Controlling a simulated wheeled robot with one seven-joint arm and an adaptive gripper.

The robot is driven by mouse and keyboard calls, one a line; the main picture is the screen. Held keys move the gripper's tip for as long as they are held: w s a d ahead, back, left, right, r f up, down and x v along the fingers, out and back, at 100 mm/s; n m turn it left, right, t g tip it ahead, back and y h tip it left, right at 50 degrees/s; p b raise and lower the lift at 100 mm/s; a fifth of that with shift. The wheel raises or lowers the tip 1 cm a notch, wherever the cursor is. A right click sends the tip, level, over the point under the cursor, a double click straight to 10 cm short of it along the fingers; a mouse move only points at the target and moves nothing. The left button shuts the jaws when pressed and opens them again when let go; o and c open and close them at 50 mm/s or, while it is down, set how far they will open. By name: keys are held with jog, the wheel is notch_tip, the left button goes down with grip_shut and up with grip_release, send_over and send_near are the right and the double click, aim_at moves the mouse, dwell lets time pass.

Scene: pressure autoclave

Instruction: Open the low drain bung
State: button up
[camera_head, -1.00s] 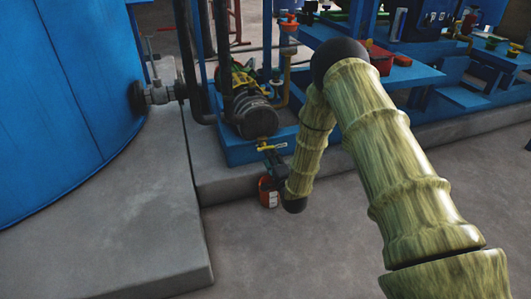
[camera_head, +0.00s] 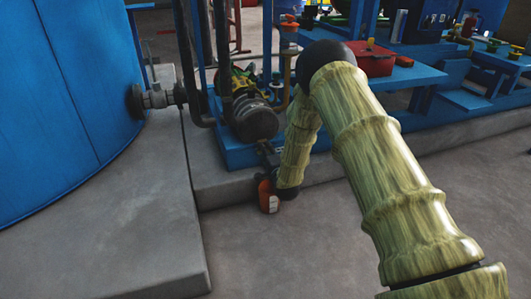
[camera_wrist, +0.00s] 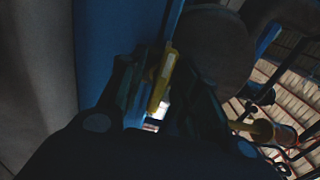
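A yellow bar-like piece (camera_wrist: 163,80), probably the drain bung's handle, shows between my fingers in the wrist view. My gripper (camera_wrist: 168,75) has its dark fingers drawn in to either side of it. Whether both fingers touch it is too dark to tell. In the head view, my gripper (camera_head: 266,154) is low, right beneath the rounded end of the dark pump body (camera_head: 255,122). The yellow piece is hidden there by my gripper.
A large blue tank (camera_head: 70,110) stands at the left on a concrete plinth (camera_head: 130,235). A pipe with a valve (camera_head: 156,97) leaves it beside the pump. A blue frame (camera_head: 238,153) lies under the pump. A red box (camera_head: 374,62) sits on a blue bench at right.

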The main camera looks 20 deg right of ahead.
grip_shut()
jog(key=shift+r+p, duration=0.1)
jog(key=shift+p, duration=0.35)
